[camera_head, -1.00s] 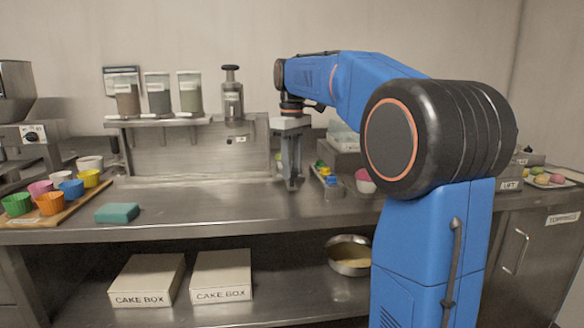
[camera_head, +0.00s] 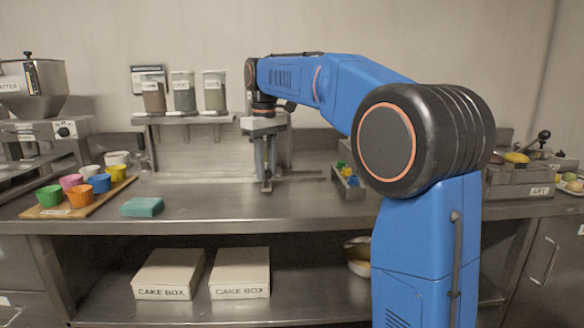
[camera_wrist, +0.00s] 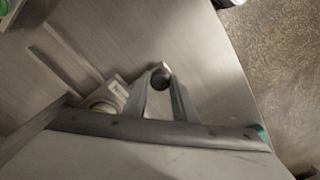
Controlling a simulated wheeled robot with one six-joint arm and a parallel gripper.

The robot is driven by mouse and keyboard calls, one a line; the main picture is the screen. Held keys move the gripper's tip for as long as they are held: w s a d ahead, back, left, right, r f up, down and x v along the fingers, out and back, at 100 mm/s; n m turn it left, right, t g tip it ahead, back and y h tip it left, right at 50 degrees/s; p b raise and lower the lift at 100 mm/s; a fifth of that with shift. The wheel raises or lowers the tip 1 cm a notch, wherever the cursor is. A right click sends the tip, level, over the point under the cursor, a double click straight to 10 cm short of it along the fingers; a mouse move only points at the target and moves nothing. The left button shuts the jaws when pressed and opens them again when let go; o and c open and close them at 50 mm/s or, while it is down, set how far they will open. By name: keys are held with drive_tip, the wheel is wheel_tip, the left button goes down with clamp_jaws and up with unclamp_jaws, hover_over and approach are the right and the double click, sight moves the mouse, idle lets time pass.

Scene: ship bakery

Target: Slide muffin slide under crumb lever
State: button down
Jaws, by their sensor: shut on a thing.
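My gripper (camera_head: 267,186) points down at the steel counter near its back half, below the shelf of jars. In the wrist view my gripper (camera_wrist: 162,82) has its fingertips closed on a small round metal knob (camera_wrist: 161,71). I cannot tell whether this knob belongs to the muffin slide. Left of the fingers in that view is a small plate with a label (camera_wrist: 118,89), with a round pale thing (camera_wrist: 102,105) partly hidden by my gripper. A straight rail (camera_wrist: 66,48) runs along the counter there. I cannot make out the crumb lever; my arm hides part of the back.
A board (camera_head: 88,204) of coloured cups and a teal sponge (camera_head: 142,207) lie to the left. A narrow tray (camera_head: 345,186) with small coloured things stands right of my gripper. A lever with a dark ball (camera_head: 544,135) is far right.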

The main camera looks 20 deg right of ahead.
drive_tip(key=w+a, duration=0.1)
drive_tip(key=a, duration=0.3)
drive_tip(key=w+a, duration=0.2)
drive_tip(key=a, duration=0.2)
drive_tip(key=w+a, duration=0.1)
drive_tip(key=a, duration=0.4)
drive_tip(key=shift+w, duration=0.4)
drive_tip(key=c, duration=1.5)
unclamp_jaws()
drive_tip(key=shift+o, duration=0.2)
